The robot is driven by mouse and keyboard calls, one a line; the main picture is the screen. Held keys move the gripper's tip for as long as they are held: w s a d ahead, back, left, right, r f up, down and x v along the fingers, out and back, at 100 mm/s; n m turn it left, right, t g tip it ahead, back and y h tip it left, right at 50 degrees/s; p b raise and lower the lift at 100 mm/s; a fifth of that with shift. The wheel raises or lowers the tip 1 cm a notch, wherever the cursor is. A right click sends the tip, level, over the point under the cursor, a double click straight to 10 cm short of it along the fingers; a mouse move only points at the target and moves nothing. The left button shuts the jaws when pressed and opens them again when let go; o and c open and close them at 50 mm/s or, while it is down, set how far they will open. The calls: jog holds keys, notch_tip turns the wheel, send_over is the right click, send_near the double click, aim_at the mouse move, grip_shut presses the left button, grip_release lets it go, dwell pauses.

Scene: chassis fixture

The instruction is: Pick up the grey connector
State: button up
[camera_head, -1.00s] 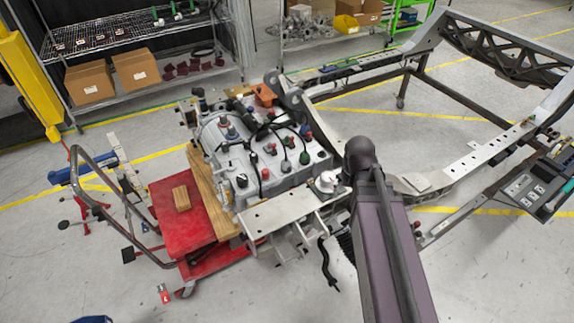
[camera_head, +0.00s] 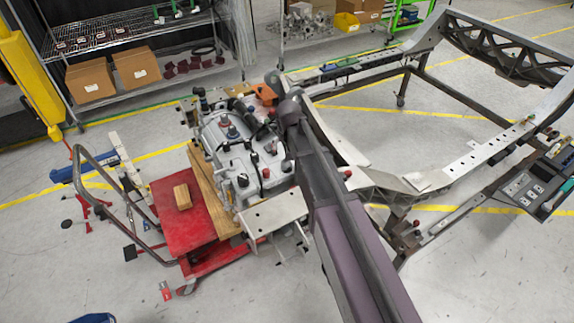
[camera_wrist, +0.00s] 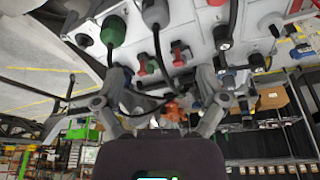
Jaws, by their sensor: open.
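In the wrist view a grey connector (camera_wrist: 156,14) with a black cable stands on the white housing (camera_wrist: 188,20), beside a green connector (camera_wrist: 113,32). My gripper (camera_wrist: 165,84) is open and empty, its two fingers apart, with the grey connector beyond the fingertips toward the top of the picture. Smaller grey plugs also show there, so I cannot be certain which is meant. In the head view the housing (camera_head: 222,160) sits left of my arm. My arm hides its right part, and the gripper cannot be made out there.
Red plugs (camera_wrist: 178,52) and black cables crowd the housing around the fingers. A red cart (camera_head: 175,235) with a wooden block (camera_head: 182,196) stands left of the arm. A metal chassis frame (camera_head: 470,155) fills the right side. Shelves (camera_head: 125,40) stand at the back left.

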aim_at(286, 163)
jog(key=shift+f, duration=0.1)
jog(key=b+x, duration=0.8)
jog(key=shift+w+f, duration=0.1)
jog(key=shift+f, duration=0.15)
dwell(0.4)
dwell(0.4)
jog(key=shift+d+b+x, duration=0.15)
jog(key=shift+b+x, duration=1.15)
jog(key=shift+d+b+x, duration=0.15)
jog(key=shift+b+x, duration=1.15)
jog(key=c, duration=1.2)
